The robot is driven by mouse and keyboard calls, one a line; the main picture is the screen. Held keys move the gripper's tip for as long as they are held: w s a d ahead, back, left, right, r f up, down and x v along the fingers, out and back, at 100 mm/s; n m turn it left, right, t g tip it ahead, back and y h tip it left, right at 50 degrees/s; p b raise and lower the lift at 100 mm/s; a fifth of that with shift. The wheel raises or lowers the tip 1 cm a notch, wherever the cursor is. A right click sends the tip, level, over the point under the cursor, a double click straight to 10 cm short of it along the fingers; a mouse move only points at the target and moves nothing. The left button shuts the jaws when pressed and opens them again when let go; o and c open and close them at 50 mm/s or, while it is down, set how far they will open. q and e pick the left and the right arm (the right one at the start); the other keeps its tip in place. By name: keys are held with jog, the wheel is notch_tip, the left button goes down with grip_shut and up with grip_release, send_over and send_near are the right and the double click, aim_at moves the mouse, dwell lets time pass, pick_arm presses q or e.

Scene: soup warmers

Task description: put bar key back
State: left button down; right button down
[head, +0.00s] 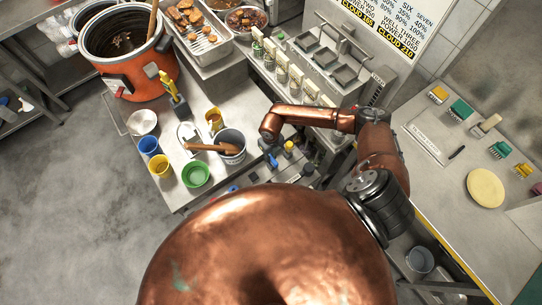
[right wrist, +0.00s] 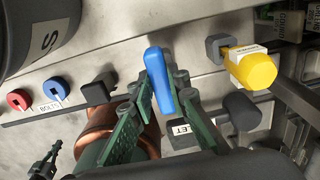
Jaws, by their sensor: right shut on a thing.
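My right gripper (right wrist: 160,88) has dark green fingers, shut on a blue-handled piece that I take to be the bar key (right wrist: 156,66). The rounded blue handle stands up between the fingers. Its lower end is hidden by the gripper, so I cannot tell whether it sits in a holder. In the head view the right gripper (head: 270,148) is small and partly hidden by my copper arm, over the counter's tool strip. My left gripper is not in view.
A yellow-handled tool (right wrist: 250,68) stands close right of the gripper. Red (right wrist: 20,99) and blue (right wrist: 56,88) round pieces sit at the left by a label. A grey pot (head: 231,145) with a wooden handle, a green bowl (head: 195,174) and cups stand left on the counter.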

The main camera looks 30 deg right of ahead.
jog(key=shift+f, duration=0.15)
jog(key=c, duration=1.8)
grip_release()
jog(key=shift+o, duration=0.2)
notch_tip(320, 180, up, 12)
